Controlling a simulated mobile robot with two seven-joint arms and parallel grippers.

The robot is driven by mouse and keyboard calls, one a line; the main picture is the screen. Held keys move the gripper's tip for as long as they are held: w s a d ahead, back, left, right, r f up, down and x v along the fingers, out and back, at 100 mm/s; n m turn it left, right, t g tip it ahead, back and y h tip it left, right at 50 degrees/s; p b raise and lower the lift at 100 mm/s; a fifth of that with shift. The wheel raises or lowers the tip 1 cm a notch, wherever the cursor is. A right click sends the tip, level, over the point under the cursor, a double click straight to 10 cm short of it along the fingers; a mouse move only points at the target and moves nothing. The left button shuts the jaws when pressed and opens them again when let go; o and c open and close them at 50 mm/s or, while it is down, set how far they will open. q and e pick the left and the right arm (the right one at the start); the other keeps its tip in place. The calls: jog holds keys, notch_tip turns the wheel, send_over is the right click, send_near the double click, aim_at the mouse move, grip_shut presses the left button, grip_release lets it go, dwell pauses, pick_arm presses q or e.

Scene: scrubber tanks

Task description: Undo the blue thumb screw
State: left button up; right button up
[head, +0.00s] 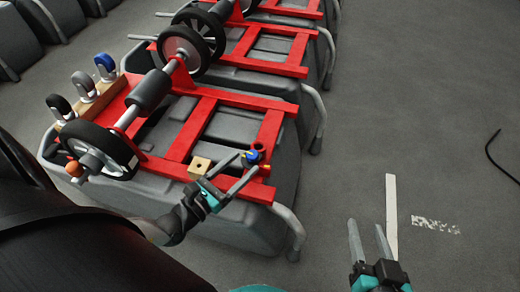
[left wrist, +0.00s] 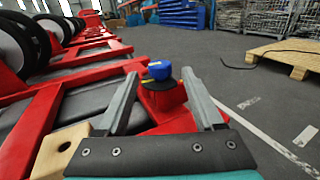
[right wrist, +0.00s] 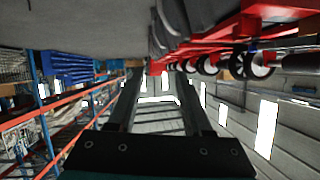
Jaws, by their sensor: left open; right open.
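The blue thumb screw (head: 252,156) sits at the near right corner of the red frame (head: 225,187) on the nearest grey tank. In the left wrist view the blue knob (left wrist: 159,70) stands on a dark round base on a red bracket, beyond and between the fingertips. My left gripper (head: 242,170) is open and empty, its fingers pointing at the screw from the near side. Whether a finger touches it cannot be told. My right gripper (head: 368,242) is open and empty, low over the floor at the right, well away from the screw.
A small wooden block (head: 200,166) with a hole lies on the frame left of the screw. Wheels on an axle (head: 150,90) and several coloured knobs (head: 83,84) stand further left. More tanks stand behind. A pallet (left wrist: 285,55) lies far off.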

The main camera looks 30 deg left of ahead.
aim_at(256, 152)
pick_arm(q)
jog(key=b+x, duration=0.1)
jog(key=x, duration=0.5)
jog(key=shift+b+x, duration=0.4)
jog(key=shift+x, duration=0.4)
pick_arm(e)
jog(key=shift+s+a+r+m+t+y, duration=0.2)
jog(key=shift+s+a+r+t+y, duration=0.15)
jog(key=shift+a+r+t, duration=0.4)
jog(key=shift+s+a+r+m+t+y, duration=0.2)
jog(key=shift+s+a+r+t+y, duration=0.15)
jog(key=shift+t, duration=0.7)
jog(key=shift+w, duration=0.1)
pick_arm(q)
grip_shut()
